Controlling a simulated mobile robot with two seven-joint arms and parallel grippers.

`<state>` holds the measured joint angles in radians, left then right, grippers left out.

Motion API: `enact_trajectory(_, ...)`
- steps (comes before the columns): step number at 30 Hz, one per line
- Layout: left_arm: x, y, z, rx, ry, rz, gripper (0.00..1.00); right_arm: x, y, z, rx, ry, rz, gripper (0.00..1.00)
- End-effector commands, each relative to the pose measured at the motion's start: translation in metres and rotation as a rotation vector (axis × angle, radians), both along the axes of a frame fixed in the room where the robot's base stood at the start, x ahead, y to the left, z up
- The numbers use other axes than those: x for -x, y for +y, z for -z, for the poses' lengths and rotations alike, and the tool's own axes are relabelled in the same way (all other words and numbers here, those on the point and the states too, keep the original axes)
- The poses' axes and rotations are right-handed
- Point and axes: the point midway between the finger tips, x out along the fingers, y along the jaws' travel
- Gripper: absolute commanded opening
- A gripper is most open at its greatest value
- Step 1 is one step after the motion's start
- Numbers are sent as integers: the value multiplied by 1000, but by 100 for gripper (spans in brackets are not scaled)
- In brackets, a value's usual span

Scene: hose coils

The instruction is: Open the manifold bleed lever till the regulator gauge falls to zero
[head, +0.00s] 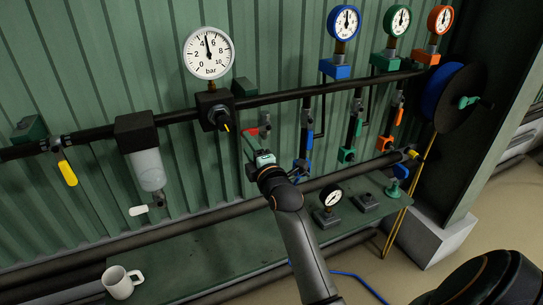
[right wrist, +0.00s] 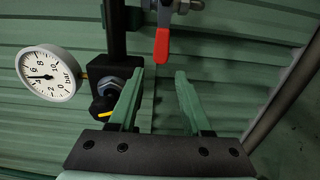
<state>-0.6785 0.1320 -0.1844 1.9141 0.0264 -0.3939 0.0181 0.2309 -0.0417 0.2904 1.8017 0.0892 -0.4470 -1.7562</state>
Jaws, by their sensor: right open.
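A red lever (head: 252,132) sits on a small valve below the black manifold pipe, right of the regulator. The lever also shows at the top of the right wrist view (right wrist: 162,45). The white regulator gauge (head: 208,52) stands above the black regulator (head: 213,110); its needle points almost straight up, between 4 and 6 bar. The gauge is also at the left of the right wrist view (right wrist: 48,74). My right gripper (head: 250,146) is open and empty just below the red lever. In the right wrist view its green fingers (right wrist: 160,78) point towards the lever, apart from it. My left gripper is not in view.
A yellow lever (head: 68,172) and a filter bowl (head: 147,168) are on the pipe to the left. Blue, green and orange gauges (head: 397,21) with hose drops stand at the right, near a hose reel (head: 440,97). A mug (head: 122,282) and small gauge (head: 332,196) are on the green bench (head: 215,247).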

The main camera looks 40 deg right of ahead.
Motion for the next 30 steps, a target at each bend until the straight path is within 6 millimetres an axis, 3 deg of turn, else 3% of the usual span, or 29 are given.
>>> enact_trajectory(15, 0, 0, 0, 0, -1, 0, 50, -41, -10, 0, -1, -1, 0, 49)
enact_trajectory(30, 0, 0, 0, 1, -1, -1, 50, -45, -11, 0, -1, 0, 0, 48)
